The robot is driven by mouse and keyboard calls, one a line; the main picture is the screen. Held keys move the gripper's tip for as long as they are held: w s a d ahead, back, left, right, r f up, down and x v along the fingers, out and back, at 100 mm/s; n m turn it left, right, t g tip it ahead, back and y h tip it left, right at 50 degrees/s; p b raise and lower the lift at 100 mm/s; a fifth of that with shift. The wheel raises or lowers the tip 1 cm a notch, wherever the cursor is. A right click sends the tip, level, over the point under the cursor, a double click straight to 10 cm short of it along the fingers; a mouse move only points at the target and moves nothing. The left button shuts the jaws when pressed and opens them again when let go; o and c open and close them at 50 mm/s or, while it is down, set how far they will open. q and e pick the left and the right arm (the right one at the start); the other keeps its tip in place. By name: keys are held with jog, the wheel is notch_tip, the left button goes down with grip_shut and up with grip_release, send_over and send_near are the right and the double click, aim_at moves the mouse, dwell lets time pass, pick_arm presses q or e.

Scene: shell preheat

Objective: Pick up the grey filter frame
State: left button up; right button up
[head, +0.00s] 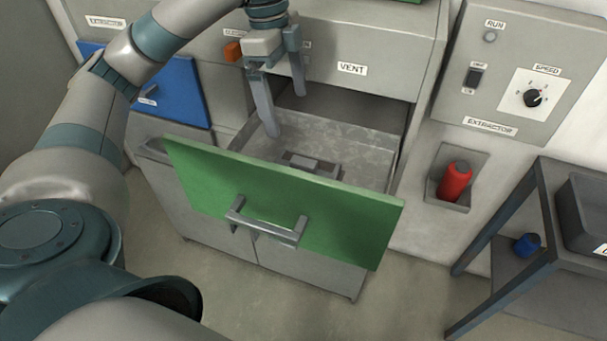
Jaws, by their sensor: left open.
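The green-fronted drawer (290,205) is pulled open under the VENT label. A small grey frame-like piece (312,163), which looks like the grey filter frame, lies on the drawer floor near the front. The green front panel hides its near part. My left gripper (286,115) points down over the left rear part of the drawer. Its two fingers are apart with nothing between them. It is to the upper left of the grey piece in the picture and not touching it. My right gripper is not in view.
The drawer's handle (266,222) sticks out in front. A blue panel (182,92) is at the left. The EXTRACTOR box (505,75) is on the right wall above a red cylinder (455,181) in a holder. A dark table (540,200) with a bin stands at the far right.

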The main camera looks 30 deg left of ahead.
aim_at(303, 161)
pick_arm(q)
jog(key=f, duration=0.3)
jog(key=d+f+p, duration=0.1)
jog(key=f, duration=0.3)
jog(key=f+p, duration=0.1)
jog(key=f, duration=0.3)
jog(key=shift+w+d+f, duration=0.25)
jog(key=shift+d, duration=0.05)
jog(key=shift+d+f, duration=0.1)
jog(key=shift+f, duration=0.25)
jog(key=shift+d+f+p, duration=0.3)
jog(key=shift+f+p, duration=0.25)
jog(key=shift+p, duration=0.15)
jog(key=f, duration=0.1)
jog(key=d+f+p, duration=0.1)
jog(key=f, duration=0.1)
jog(key=shift+w, duration=0.15)
jog(key=shift+f, duration=0.5)
